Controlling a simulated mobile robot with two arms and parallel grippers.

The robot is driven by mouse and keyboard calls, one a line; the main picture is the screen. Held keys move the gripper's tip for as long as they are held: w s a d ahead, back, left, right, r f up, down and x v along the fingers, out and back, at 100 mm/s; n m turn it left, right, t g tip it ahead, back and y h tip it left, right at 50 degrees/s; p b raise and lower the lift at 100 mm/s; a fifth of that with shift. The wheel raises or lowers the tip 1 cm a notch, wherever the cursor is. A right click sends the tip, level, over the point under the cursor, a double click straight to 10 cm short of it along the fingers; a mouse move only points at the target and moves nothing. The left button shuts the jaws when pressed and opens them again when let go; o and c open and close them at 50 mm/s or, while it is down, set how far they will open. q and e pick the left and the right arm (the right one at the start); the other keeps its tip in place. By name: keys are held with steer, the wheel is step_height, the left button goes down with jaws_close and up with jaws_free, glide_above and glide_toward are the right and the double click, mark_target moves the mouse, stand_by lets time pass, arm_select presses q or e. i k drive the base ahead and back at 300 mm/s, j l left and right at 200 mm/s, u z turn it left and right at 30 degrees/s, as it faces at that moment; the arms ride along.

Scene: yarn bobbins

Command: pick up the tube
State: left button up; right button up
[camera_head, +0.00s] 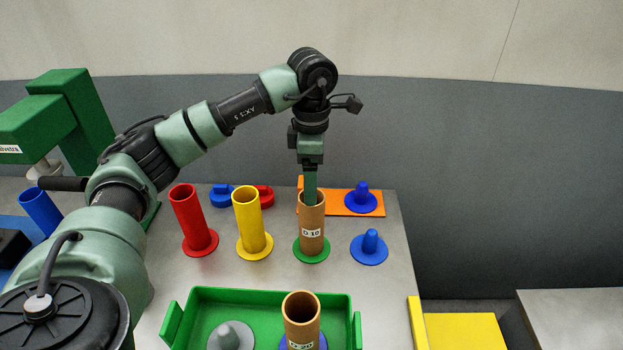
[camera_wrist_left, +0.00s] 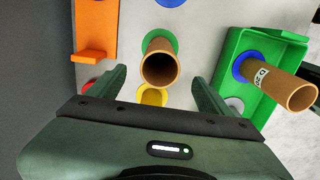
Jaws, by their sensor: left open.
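A brown cardboard tube (camera_head: 312,222) with a printed label stands upright on a green round base (camera_head: 311,254). A second brown tube (camera_head: 301,318) stands on a blue base in the green tray (camera_head: 270,294). My left gripper (camera_head: 311,196) points down at the top of the first tube. In the left wrist view, the two fingers of my left gripper (camera_wrist_left: 157,80) are spread apart, with the first tube's open end (camera_wrist_left: 159,68) showing between their tips. I cannot tell whether they touch it. My right gripper is not in view.
A red tube (camera_head: 187,214) and a yellow tube (camera_head: 249,218) stand left of the gripper. An orange holder (camera_head: 340,205) and a blue peg base (camera_head: 369,249) are to the right. A grey peg (camera_head: 231,338) sits in the tray. A blue tube (camera_head: 41,210) leans at far left.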

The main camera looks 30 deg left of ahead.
mark_target(301, 309)
steer(key=k+l, duration=1.15)
steer(key=k, duration=0.15)
